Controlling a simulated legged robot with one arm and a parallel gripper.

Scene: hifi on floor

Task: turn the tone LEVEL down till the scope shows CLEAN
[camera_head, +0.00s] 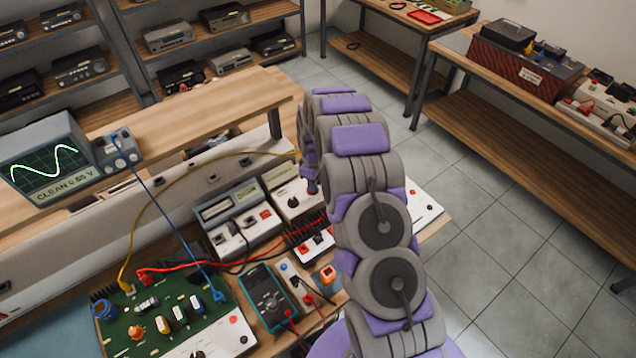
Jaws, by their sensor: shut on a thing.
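The scope (45,160) stands on the bench at the left. A pale box with a dark knob (293,201) stands at the back of the near bench, beside my arm. My gripper (312,188) points down at the right part of this box, shut on a knob that is mostly hidden by the gripper and arm. I cannot read the LEVEL label or see the fingertips clearly.
A green circuit board (175,315) with leads lies front left. A teal multimeter (266,297) and a meter box (232,215) stand near my arm. A yellow lead (160,185) arcs towards my gripper. Shelves stand behind; clear tiled floor lies right.

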